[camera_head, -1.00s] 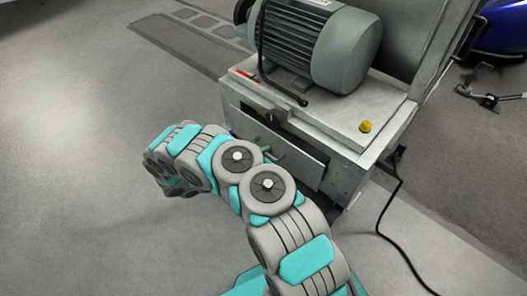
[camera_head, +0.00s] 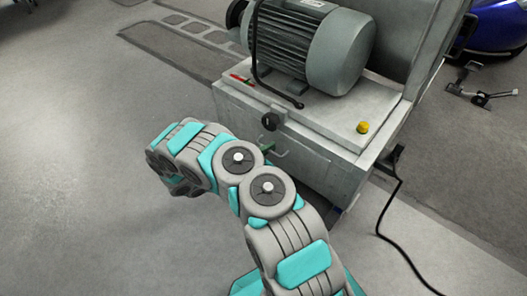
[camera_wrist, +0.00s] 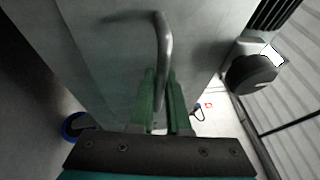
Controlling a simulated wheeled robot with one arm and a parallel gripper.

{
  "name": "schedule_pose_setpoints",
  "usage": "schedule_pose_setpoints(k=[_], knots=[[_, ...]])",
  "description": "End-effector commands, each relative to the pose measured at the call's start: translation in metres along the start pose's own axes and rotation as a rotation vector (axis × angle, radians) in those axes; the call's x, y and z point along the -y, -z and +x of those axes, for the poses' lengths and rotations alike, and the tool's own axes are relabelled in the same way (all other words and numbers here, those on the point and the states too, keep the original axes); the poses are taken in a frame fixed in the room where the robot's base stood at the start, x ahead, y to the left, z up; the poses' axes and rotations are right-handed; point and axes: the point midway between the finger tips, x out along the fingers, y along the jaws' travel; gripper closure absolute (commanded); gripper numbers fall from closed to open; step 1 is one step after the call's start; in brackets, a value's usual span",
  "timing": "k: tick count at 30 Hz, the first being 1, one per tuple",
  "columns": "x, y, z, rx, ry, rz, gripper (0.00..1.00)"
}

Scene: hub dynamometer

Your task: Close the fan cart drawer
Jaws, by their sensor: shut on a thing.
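The fan cart (camera_head: 232,108) is a grey box carrying a big grey motor (camera_head: 310,45). Its drawer (camera_head: 305,168) looks flush with the cart's front, with no open gap visible. My gripper (camera_head: 266,148) is at the drawer's front, mostly hidden behind my arm. In the wrist view, my gripper's green fingers (camera_wrist: 162,92) are shut on the drawer's grey bar handle (camera_wrist: 164,38), one finger on each side.
A black knob (camera_head: 268,120) sits on the cart above the drawer. A yellow button (camera_head: 363,127) is on the top. A black cable (camera_head: 385,210) runs across the floor at right. The floor at left is clear.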

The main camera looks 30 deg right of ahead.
Motion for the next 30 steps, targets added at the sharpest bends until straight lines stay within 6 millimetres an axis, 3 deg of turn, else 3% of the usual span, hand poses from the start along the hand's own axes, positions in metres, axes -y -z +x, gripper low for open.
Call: schedule_pose_setpoints(k=[1,2,3,10,22,30], knots=[[-0.002,-0.001,0.000,0.003,-0.004,0.001,1.00],[-0.002,-0.001,0.001,0.003,-0.004,0.001,0.84],[-0.002,-0.001,0.001,0.003,-0.004,0.001,0.80],[-0.001,-0.001,0.000,0.002,-0.002,0.000,0.55],[-0.001,-0.001,-0.004,0.002,-0.002,0.000,0.55],[0.001,-0.001,-0.044,0.004,0.000,0.002,0.55]])
